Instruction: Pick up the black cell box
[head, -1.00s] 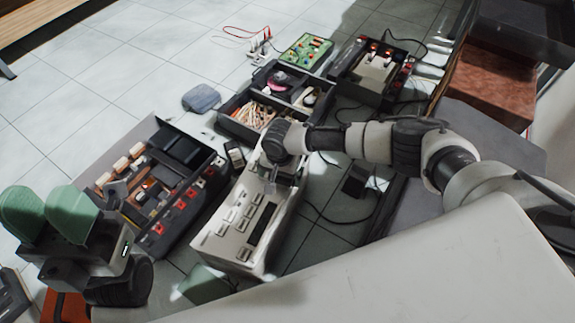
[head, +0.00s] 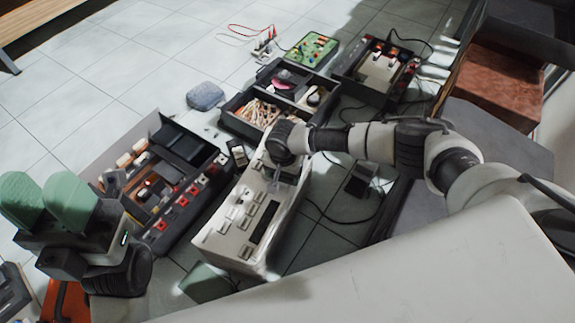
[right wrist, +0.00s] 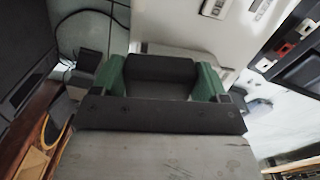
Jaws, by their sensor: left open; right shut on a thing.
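In the right wrist view, a plain black block, which looks like the black cell box (right wrist: 160,68), sits between the green fingers of my right gripper (right wrist: 160,84). The gripper is shut on it, one finger at each side. Its lower part is hidden by the gripper body. In the head view my right wrist hangs over the far end of a white device with buttons (head: 242,222); the fingers and block cannot be made out there. My left gripper (head: 46,205) is open and empty at the lower left, its green fingers pointing up.
An open tray of parts (head: 185,215) lies left of the white device. A divided black box (head: 236,127), a green board (head: 313,50) and another dark device (head: 345,73) stand beyond it. A small black box (head: 360,180) with cables lies at right.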

